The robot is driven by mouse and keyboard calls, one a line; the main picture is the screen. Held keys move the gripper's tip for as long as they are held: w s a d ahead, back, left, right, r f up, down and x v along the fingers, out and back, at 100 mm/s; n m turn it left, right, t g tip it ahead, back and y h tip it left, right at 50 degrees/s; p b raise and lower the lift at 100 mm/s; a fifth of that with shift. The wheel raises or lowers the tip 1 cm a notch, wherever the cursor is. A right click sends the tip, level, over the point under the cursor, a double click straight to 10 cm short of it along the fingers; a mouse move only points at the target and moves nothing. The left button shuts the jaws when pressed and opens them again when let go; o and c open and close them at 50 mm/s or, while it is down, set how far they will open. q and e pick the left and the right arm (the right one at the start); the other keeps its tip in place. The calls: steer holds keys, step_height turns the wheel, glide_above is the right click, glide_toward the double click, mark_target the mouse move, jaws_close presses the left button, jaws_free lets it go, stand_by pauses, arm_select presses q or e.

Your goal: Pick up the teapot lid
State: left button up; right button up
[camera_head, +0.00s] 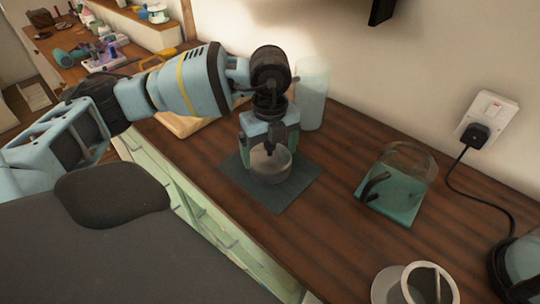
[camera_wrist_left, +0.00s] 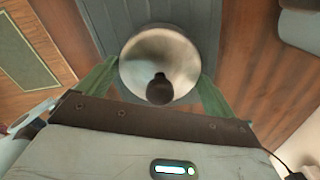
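A round, pale, shiny piece with a dark knob, which looks like the teapot lid (camera_wrist_left: 160,62), lies between my left fingers in the left wrist view. In the head view it shows as a rounded, glassy shape (camera_head: 270,165) on a dark square mat (camera_head: 284,195); I cannot tell how much of a pot is below it. My left gripper (camera_head: 270,148) points down over it with fingers spread, one on each side. The fingertips are close to its rim; contact cannot be told. The knob is not gripped. My right gripper is not in view.
A tall translucent glass (camera_head: 312,95) stands close behind the gripper. A glass vessel with a teal base (camera_head: 393,204) stands to the right. A cup (camera_head: 430,285) is at the front right. A wall socket (camera_head: 486,118) has a plugged-in cord. The counter between mat and vessel is clear.

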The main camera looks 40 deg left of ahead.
arm_select(q)
steer(key=shift+c, duration=0.8)
steer(key=shift+r, duration=0.1)
steer(key=shift+r, duration=0.45)
steer(key=r, duration=0.1)
steer(key=d+r, duration=0.1)
steer(key=shift+s+r, duration=0.3)
steer(key=s+d+r, duration=0.1)
steer(key=s+d, duration=0.7)
steer(key=d, duration=0.4)
steer(key=shift+s+r, duration=0.2)
steer(key=shift+s, duration=0.05)
